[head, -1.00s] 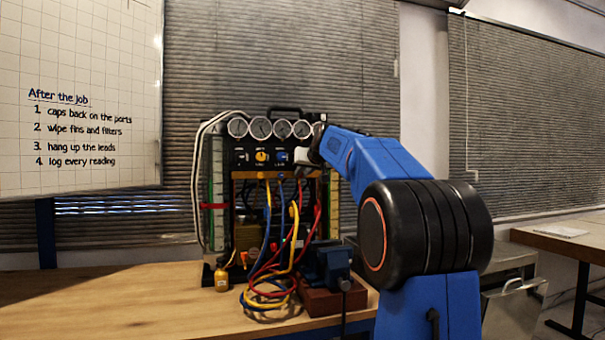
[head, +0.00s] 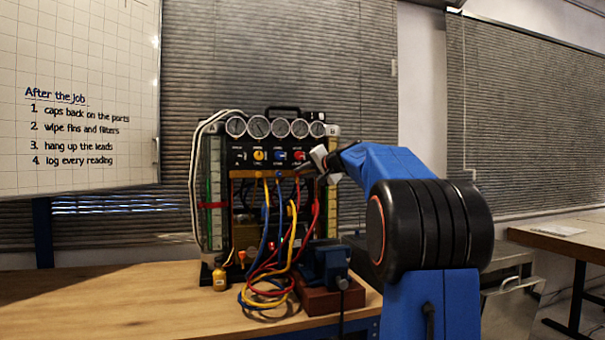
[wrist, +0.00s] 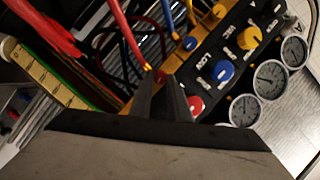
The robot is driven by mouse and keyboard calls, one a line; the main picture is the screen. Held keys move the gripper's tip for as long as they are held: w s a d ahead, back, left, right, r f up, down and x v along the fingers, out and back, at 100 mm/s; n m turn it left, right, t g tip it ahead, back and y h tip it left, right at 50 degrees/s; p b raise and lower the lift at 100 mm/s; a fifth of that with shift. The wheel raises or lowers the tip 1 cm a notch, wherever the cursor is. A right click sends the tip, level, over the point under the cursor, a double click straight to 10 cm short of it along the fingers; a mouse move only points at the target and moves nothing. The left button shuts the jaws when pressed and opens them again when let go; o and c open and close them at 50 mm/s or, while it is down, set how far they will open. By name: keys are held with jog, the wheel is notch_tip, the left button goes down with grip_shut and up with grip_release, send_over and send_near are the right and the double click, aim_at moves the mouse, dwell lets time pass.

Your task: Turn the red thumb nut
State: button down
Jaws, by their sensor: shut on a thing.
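The red thumb nut (wrist: 161,76) shows in the wrist view as a small red piece at the tips of my fingers, on the port bar below the panel. A red hose (wrist: 131,36) comes away from it. My gripper (wrist: 163,84) is shut on the nut, and its dark fingers hide most of it. In the head view my gripper (head: 302,168) reaches in from the right, just below the red panel knob (head: 299,155). The nut is too small and covered to make out there.
The panel has a blue knob (wrist: 223,71), a yellow knob (wrist: 249,38) and round gauges (wrist: 271,81) above. Coiled hoses (head: 268,292) hang onto the bench (head: 120,300). A blue vise (head: 326,262) stands below my arm. The bench's left side is clear.

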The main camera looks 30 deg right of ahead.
jog(key=shift+d+f+m+t+y, duration=0.15)
jog(key=shift+m+t, duration=0.1)
jog(key=shift+m, duration=0.45)
jog(key=shift+a+f+m+t+y, duration=0.15)
jog(key=shift+m+t, duration=0.1)
jog(key=shift+m, duration=0.45)
jog(key=shift+d, duration=0.1)
jog(key=c, duration=1.7)
grip_release()
jog(key=shift+o, duration=0.2)
jog(key=s+d+r, duration=0.1)
jog(key=s, duration=1.6)
jog(key=shift+s+d+r, duration=0.15)
jog(key=shift+d+r, duration=0.25)
